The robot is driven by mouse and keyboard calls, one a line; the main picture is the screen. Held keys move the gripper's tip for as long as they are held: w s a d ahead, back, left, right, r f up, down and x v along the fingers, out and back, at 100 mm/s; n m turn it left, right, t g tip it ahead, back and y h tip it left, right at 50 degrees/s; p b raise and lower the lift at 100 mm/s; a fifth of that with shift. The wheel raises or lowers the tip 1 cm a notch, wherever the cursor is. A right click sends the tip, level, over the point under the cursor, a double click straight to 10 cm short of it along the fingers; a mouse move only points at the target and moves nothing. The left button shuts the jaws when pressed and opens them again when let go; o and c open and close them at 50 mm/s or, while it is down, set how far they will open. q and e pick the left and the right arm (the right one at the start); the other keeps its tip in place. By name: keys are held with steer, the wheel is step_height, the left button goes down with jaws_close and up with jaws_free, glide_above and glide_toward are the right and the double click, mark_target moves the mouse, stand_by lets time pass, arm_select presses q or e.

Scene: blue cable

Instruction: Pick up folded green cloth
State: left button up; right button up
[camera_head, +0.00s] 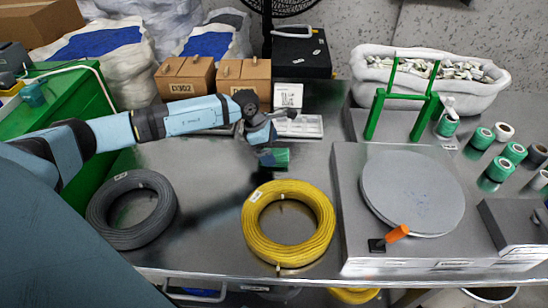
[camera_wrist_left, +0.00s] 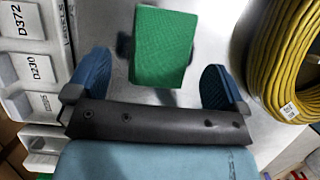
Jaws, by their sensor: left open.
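The folded green cloth (camera_head: 281,158) lies on the metal table in the middle of the head view, partly hidden by my left gripper. In the left wrist view the green cloth (camera_wrist_left: 160,47) shows as a textured block ahead of the jaws. My left gripper (camera_head: 268,150) is over the cloth's left side. In the left wrist view its two blue fingers (camera_wrist_left: 158,80) are apart, with the near end of the cloth between their tips and no visible contact. My right gripper is not in view.
A yellow cable coil (camera_head: 318,239) lies in front of the cloth and a grey coil (camera_head: 98,220) to the left. A labelled tray (camera_head: 305,126) lies just behind. A turntable platform (camera_head: 350,215) stands to the right. Bare table lies between the coils.

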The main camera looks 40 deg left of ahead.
arm_select(q)
steer(key=shift+x, duration=1.15)
steer(key=shift+f, duration=0.1)
steer(key=shift+f, duration=0.1)
steer(key=c, duration=1)
